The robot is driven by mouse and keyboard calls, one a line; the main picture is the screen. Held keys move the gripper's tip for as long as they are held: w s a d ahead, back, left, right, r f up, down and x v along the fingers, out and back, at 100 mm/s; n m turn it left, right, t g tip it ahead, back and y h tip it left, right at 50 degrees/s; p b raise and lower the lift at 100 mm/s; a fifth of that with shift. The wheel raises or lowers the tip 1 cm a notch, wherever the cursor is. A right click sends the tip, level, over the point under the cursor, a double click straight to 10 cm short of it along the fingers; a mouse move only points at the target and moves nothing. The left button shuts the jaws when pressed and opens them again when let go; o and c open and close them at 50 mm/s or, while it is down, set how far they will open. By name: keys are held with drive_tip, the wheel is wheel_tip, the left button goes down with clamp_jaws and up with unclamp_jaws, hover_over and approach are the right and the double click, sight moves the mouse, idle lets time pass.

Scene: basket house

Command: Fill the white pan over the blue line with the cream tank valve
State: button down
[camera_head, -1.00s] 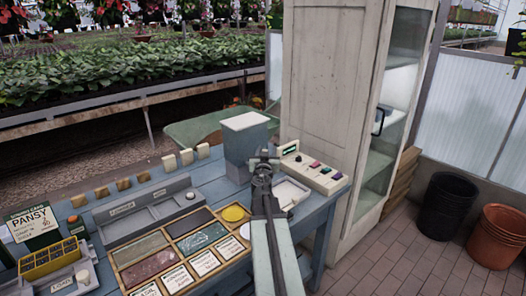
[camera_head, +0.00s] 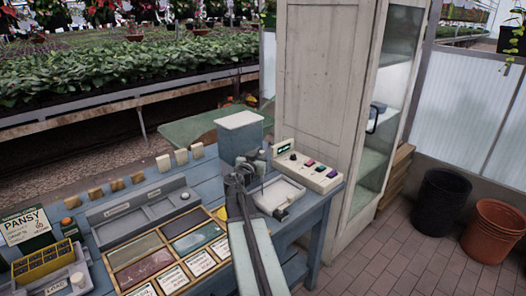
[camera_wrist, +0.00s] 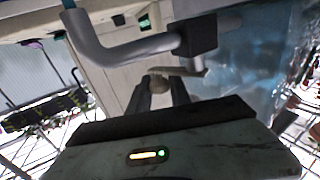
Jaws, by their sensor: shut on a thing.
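The white pan (camera_head: 279,194) sits on the blue bench, just right of my gripper, with its right part in clear view. I cannot make out a blue line or any water in it. The blue-grey tank (camera_head: 238,141) with a pale lid stands behind my gripper. My gripper (camera_head: 246,170) is at the tank's lower front, beside the pan's left edge. In the wrist view my gripper (camera_wrist: 162,86) is shut on the cream valve (camera_wrist: 181,72), below a grey pipe (camera_wrist: 115,51). The head view does not show the valve clearly.
Left on the bench are a grey trough (camera_head: 140,216), a wooden tray of coloured samples (camera_head: 168,262) and a PANSY sign (camera_head: 27,228).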

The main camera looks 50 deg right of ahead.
drive_tip(key=shift+s+a+m+g+h, duration=0.2)
drive_tip(key=shift+m+g, duration=0.45)
drive_tip(key=shift+g, duration=0.3)
drive_tip(key=shift+s+a+m+g+h, duration=0.2)
drive_tip(key=shift+m+g, duration=0.4)
drive_tip(key=shift+g, duration=0.4)
drive_tip(key=shift+s+a+m+g+h, duration=0.1)
drive_tip(key=shift+a+m+g+h, duration=0.1)
drive_tip(key=shift+m+g, duration=0.6)
drive_tip(key=shift+g, duration=0.25)
drive_tip(key=c, duration=1.2)
unclamp_jaws()
drive_tip(key=shift+c, duration=0.2)
drive_tip(key=shift+s, duration=0.1)
drive_tip(key=a, duration=0.7)
drive_tip(key=shift+a, duration=0.4)
